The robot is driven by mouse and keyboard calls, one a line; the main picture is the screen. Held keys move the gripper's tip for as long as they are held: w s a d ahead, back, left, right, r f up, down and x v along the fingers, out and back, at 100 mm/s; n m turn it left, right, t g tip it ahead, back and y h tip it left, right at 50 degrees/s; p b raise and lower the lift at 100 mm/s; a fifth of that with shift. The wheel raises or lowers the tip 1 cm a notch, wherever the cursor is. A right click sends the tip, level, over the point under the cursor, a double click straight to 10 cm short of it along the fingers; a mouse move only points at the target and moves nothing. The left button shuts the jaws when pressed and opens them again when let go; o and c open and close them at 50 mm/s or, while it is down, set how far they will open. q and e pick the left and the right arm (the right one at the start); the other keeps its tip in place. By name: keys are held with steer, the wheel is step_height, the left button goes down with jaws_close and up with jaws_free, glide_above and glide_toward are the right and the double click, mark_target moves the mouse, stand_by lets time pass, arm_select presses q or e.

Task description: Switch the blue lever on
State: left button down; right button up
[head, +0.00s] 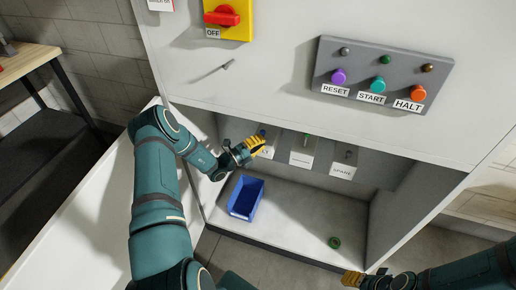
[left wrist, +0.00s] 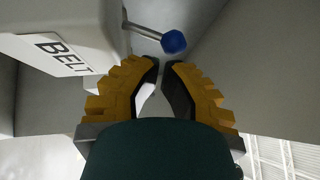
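The blue lever is a metal rod with a blue knob (left wrist: 174,41), sticking out of a grey box labelled BELT (left wrist: 62,55) in the left wrist view. In the head view its knob (head: 262,132) shows small, just above my left gripper (head: 250,148). In the left wrist view my left gripper (left wrist: 162,66) has a narrow gap between its yellow fingers with dark pads. The gap is empty, and the knob is just beyond the fingertips, apart from them. My right gripper (head: 352,279) is partly in view at the bottom of the head view; its opening cannot be made out.
Two more levers stand to the right: a green one (head: 307,135) and a dark one above a SPARE label (head: 342,172). A blue bin (head: 246,198) and a green ring (head: 334,243) lie in the recess below. A button panel (head: 385,72) and red switch (head: 222,16) are above.

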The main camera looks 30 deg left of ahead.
mark_target(263, 131)
steer(key=shift+r, duration=0.1)
stand_by(0.3)
arm_select(q)
steer(key=shift+w+r+g+p, duration=0.1)
steer(key=shift+r+g+p, duration=0.2)
steer(key=shift+p, duration=0.15)
arm_select(e)
steer(key=shift+w+r, duration=0.1)
steer(key=shift+r, duration=0.3)
arm_select(q)
steer(key=shift+w+a+r+n+y+p, duration=0.15)
steer(key=shift+n+y+p, duration=0.15)
steer(key=shift+n+p, duration=0.2)
arm_select(e)
steer(key=shift+w+r, duration=0.15)
steer(key=shift+r, duration=0.3)
